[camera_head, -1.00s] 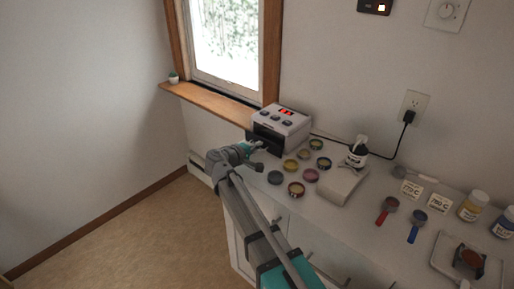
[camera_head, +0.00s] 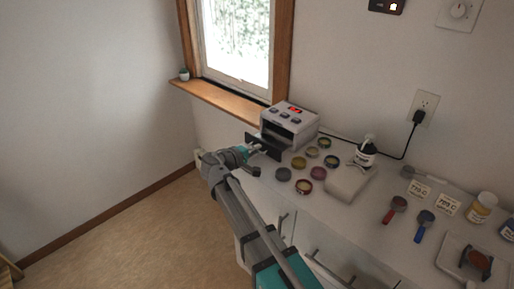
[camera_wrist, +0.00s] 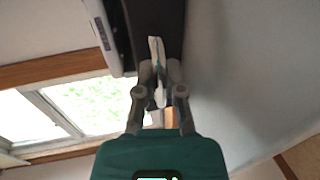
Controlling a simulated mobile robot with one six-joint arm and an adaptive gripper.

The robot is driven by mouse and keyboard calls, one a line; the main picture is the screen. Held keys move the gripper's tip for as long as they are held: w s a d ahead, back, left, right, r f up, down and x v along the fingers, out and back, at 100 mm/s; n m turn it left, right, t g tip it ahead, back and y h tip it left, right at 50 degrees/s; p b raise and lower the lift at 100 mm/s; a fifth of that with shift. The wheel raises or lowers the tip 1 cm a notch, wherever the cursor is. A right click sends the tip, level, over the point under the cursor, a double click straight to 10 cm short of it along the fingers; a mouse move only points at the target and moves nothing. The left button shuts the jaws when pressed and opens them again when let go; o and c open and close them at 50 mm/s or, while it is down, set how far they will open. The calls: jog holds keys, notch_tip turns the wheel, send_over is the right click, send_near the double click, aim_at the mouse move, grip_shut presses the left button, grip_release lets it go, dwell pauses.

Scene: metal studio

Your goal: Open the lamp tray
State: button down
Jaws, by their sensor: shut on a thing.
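The lamp (camera_head: 291,115) is a pale box with a red display and buttons on top, on the counter by the window. Its dark tray front (camera_head: 263,147) stands out from the box, with a dark opening behind it. My gripper (camera_head: 252,149) is at the outer face of the tray. In the wrist view my gripper (camera_wrist: 159,78) is shut on the pale tray handle (camera_wrist: 157,48), beside the dark tray front (camera_wrist: 163,18). The lamp's pale side (camera_wrist: 103,25) shows at the upper left. The inside of the tray is hidden.
Several small round pots (camera_head: 304,186) stand right of the tray, near the counter's edge. A pale pad (camera_head: 346,183) and a bottle (camera_head: 365,153) are farther right. A window sill (camera_head: 222,102) runs behind the arm. The floor at left is clear.

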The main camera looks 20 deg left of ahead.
jog(key=shift+f+v, duration=0.25)
jog(key=shift+v, duration=0.9)
jog(key=shift+f+v, duration=0.25)
jog(key=shift+v, duration=0.95)
jog(key=shift+s, duration=0.1)
jog(key=c, duration=1)
grip_release()
jog(key=shift+s, duration=0.15)
